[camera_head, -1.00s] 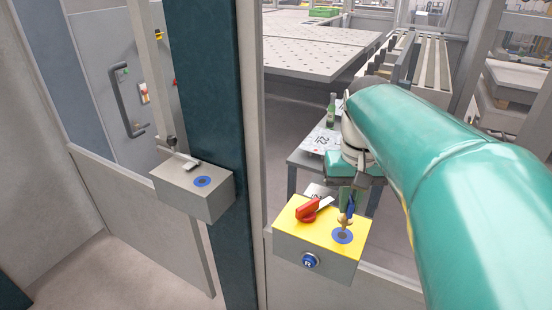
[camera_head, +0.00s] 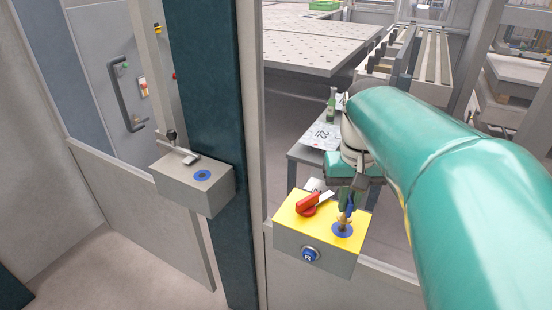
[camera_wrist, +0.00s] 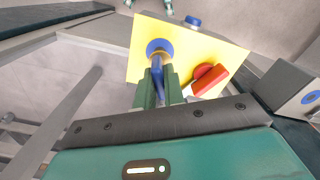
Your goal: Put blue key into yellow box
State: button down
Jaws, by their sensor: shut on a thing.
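The yellow box (camera_head: 291,224) has a yellow top with a blue ring (camera_head: 334,231) around its keyhole, a red knob (camera_head: 309,206) and a blue button marked R (camera_head: 310,254) on its front. My gripper (camera_head: 347,199) is shut on the blue key (camera_head: 351,208), right over the ring. In the wrist view the key (camera_wrist: 157,72) lies between my two green fingers (camera_wrist: 159,92), its tip end pointing at the ring (camera_wrist: 151,45). The key's tip meets the ring in the picture; I cannot tell how deep it sits.
A grey box (camera_head: 180,185) with another blue ring (camera_head: 202,175) and a metal piece on top is on the dark post (camera_head: 203,90) to the left. A small table (camera_head: 301,155) with a green bottle (camera_head: 331,108) stands behind the yellow box.

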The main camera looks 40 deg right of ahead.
aim_at(347, 211)
jog(key=shift+f, duration=1.55)
jog(key=c, duration=1.4)
grip_release()
notch_tip(347, 211, up, 14)
jog(key=shift+f, duration=0.15)
